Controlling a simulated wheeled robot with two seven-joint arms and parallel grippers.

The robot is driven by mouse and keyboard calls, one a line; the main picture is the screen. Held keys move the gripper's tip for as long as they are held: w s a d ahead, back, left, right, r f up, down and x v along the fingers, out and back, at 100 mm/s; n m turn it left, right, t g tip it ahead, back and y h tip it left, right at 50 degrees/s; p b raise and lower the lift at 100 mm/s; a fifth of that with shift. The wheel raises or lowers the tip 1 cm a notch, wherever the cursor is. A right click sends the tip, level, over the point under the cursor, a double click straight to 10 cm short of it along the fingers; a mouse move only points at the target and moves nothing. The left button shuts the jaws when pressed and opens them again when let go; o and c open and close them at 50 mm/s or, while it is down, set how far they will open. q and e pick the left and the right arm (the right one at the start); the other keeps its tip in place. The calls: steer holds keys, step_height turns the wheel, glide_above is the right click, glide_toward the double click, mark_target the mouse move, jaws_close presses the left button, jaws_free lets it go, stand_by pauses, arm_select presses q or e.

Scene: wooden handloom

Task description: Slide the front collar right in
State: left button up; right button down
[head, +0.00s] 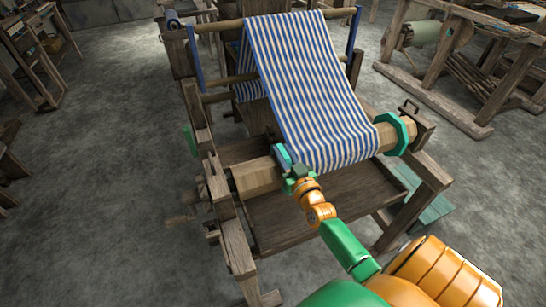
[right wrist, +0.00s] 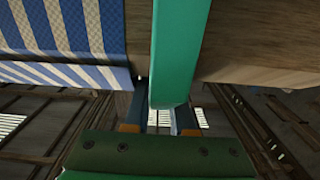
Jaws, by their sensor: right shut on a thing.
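The front beam (head: 258,177) is a thick pale wooden bar across the near side of the loom, with blue-and-white striped cloth (head: 318,90) wrapped on it. A green collar (right wrist: 172,50) sits around the beam beside the cloth edge, with a narrow strip of bare wood between. My right gripper (right wrist: 158,118) is shut on this collar's rim, one finger on each face. In the head view the gripper (head: 292,172) is at the cloth's left edge and partly hides the collar. Another green collar (head: 391,133) sits at the cloth's right edge. My left gripper is out of view.
Bare beam (right wrist: 255,45) lies on the collar's side away from the cloth. Dark wooden side posts (head: 236,245) frame the loom, and a wooden board (head: 320,205) lies below the beam. Other wooden frames stand at the back right and far left. The grey floor is open at left.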

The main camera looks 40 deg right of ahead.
mark_target(291, 164)
steer(key=shift+r, duration=0.1)
steer(key=c, duration=0.8)
jaws_free()
steer(key=shift+d, duration=0.15)
steer(key=shift+o, duration=0.2)
steer(key=shift+d, duration=0.15)
steer(key=v, duration=0.7)
steer(key=shift+s, duration=0.1)
